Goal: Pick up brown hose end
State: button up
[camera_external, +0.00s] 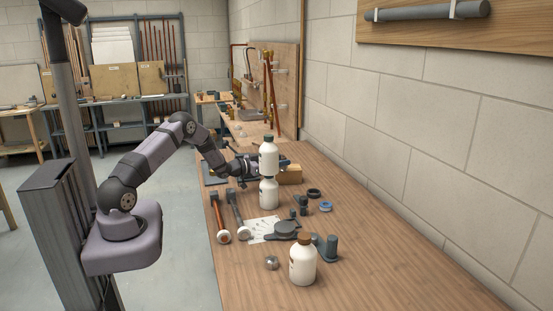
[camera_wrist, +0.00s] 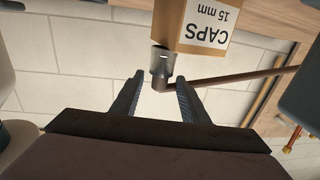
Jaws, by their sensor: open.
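In the wrist view, a brown hose (camera_wrist: 235,76) runs in from the right to a short end piece (camera_wrist: 160,84) with a grey metal collar (camera_wrist: 162,62). This end lies between the tips of my open gripper (camera_wrist: 159,80), with visible gaps to both fingers; the depth between them is hard to judge. The grey collar overlaps the lower edge of a cardboard box labelled CAPS 15 mm (camera_wrist: 197,24). In the external view, my gripper (camera_external: 252,164) is over the bench behind the white bottles, its fingers largely hidden. I cannot make out the hose end there.
White bottles (camera_external: 268,194) stand close in front of the gripper, one seemingly above the other. Another bottle (camera_external: 303,263) is nearer. Hammers (camera_external: 219,215), dark rings (camera_external: 314,193) and a grey-green fitting (camera_external: 328,248) lie around. The bench (camera_external: 385,265) is clear at the front right.

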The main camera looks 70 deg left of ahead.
jog(key=shift+w, duration=0.9)
grip_shut()
notch_tip(320, 180, up, 10)
jog(key=shift+a+f+b, duration=0.1)
jog(key=shift+b, duration=1)
